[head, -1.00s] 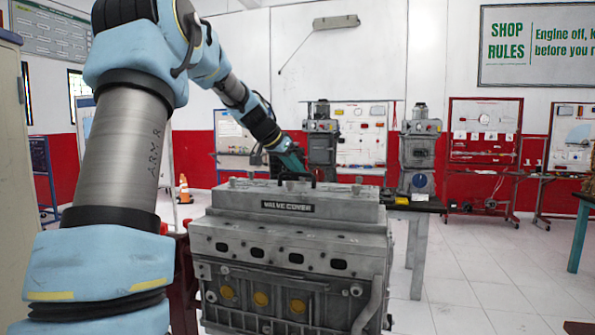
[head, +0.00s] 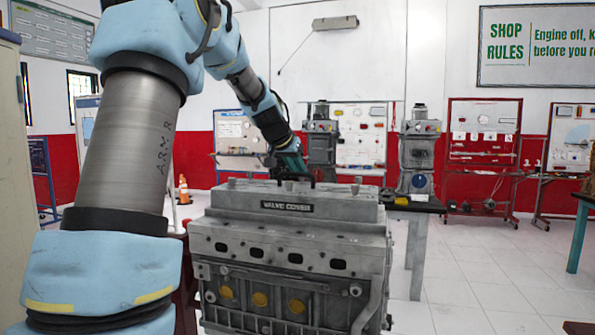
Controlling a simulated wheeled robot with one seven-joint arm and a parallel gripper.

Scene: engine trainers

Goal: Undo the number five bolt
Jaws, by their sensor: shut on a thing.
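The grey engine block with its valve cover (head: 345,208) stands in front of me, a black "VALVE COVER" label on its near face. Several small bolts stand along the cover's top, one of them at the right end (head: 356,185). My gripper (head: 300,182) is at the top of the cover, near its middle, pointing down. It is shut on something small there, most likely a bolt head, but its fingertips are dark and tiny. I cannot read any bolt numbers.
A dark-topped bench (head: 425,205) with a yellow item stands behind the engine to the right. Grey machines (head: 418,155) and red tool boards stand along the back wall. An orange cone (head: 184,190) is at the left. The tiled floor at right is open.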

